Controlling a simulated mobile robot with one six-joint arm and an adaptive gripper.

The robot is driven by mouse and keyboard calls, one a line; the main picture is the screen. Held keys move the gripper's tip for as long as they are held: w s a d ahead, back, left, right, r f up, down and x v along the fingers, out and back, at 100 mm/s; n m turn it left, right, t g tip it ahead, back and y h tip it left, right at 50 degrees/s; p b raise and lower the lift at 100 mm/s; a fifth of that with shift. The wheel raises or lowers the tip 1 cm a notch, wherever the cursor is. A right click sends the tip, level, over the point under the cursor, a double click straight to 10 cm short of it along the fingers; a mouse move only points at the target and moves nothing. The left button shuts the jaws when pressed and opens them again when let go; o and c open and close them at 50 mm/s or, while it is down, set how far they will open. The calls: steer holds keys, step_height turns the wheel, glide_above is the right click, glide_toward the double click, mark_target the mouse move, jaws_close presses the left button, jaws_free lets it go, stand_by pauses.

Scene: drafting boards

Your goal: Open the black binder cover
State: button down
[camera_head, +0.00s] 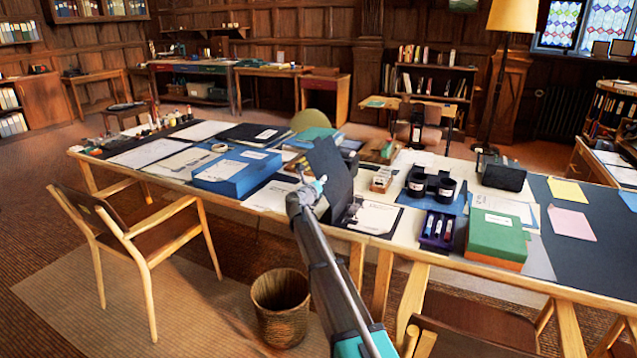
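A black binder cover (331,172) stands raised and tilted at the table's front middle. White sheets (373,217) lie beside its lower right edge, on a dark base. My arm reaches up from the bottom of the view, and my gripper (319,186) is at the left edge of the raised cover. It looks to be against the cover, but whether it touches or grips it is not clear. The fingers are too small and partly hidden to tell open from shut. Another black folder (252,133) with a white label lies flat further back on the table.
A blue box file (238,170) lies left of the gripper. A green box (497,238), a purple pen tray (437,229) and black ink jars (417,184) are to the right. A wooden chair (135,235) and a wicker basket (281,306) stand in front of the table.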

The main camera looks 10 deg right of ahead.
steer(key=shift+w+a+f+n+b, duration=0.45)
steer(key=shift+a+f+b, duration=0.25)
steer(key=shift+f+b, duration=0.6)
steer(key=shift+w+a+f+n+b, duration=0.35)
steer(key=shift+w+a+f+b, duration=0.25)
steer(key=shift+f+b, duration=0.7)
steer(key=shift+w+a+f+n+b, duration=0.4)
steer(key=shift+a+f+b, duration=0.35)
steer(key=shift+f+b, duration=0.5)
steer(key=c, duration=0.9)
jaws_free()
steer(key=shift+f, duration=0.1)
steer(key=shift+o, duration=0.2)
steer(key=shift+s+a, duration=0.1)
